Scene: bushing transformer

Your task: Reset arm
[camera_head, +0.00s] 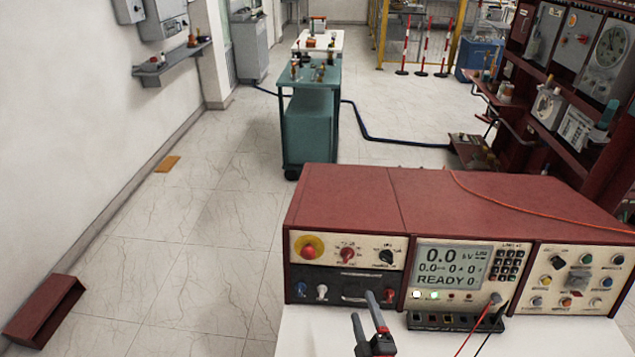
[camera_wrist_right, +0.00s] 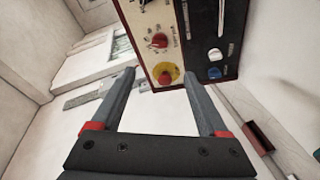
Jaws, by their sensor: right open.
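My right gripper (camera_head: 366,315) is at the bottom centre of the head view, in front of the red test console. In the right wrist view the right gripper (camera_wrist_right: 160,95) shows two grey fingers with red bands, spread apart with nothing between them. The console (camera_head: 350,195) is a dark red box with cream panels and a lit screen (camera_head: 452,266) reading READY. Its yellow and red stop button (camera_head: 309,247) also shows beyond the fingertips in the wrist view (camera_wrist_right: 166,76). My left gripper is not in view.
The console stands on a white table (camera_head: 300,335). Red and black leads run from its front. A teal cart (camera_head: 309,125) stands behind it, a dark red shelf unit (camera_head: 560,110) at right. An open red box (camera_head: 43,308) lies on the floor at left. The left floor is mostly clear.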

